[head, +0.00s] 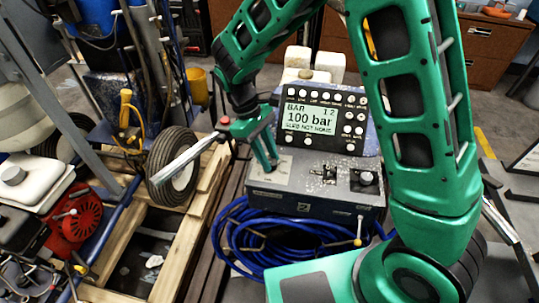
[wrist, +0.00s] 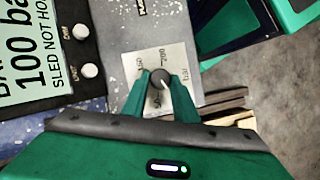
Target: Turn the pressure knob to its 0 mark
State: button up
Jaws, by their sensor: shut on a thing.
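The pressure knob (wrist: 159,79) is a small dark round knob with a white pointer line, on a pale scale plate (wrist: 172,56) with printed numbers and "bar". The 0 mark cannot be made out.
The display (head: 312,118) reads "100 bar" and stands behind the box, with buttons around it. Blue hose (head: 250,240) lies coiled below. A wheel (head: 174,165) stands left.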

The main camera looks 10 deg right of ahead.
jog(key=shift+s+a+n+t+h, duration=0.1)
jog(key=shift+n+t+h, duration=0.2)
jog(key=shift+n, duration=0.65)
jog(key=shift+s+n+t+h, duration=0.1)
jog(key=shift+n+t+h, duration=0.15)
jog(key=shift+n, duration=0.7)
jog(key=o, duration=1.1)
jog(key=shift+c, duration=0.2)
jog(key=shift+w+r, duration=0.1)
jog(key=v, duration=1)
jog(key=shift+r, duration=0.25)
jog(key=shift+a, duration=0.1)
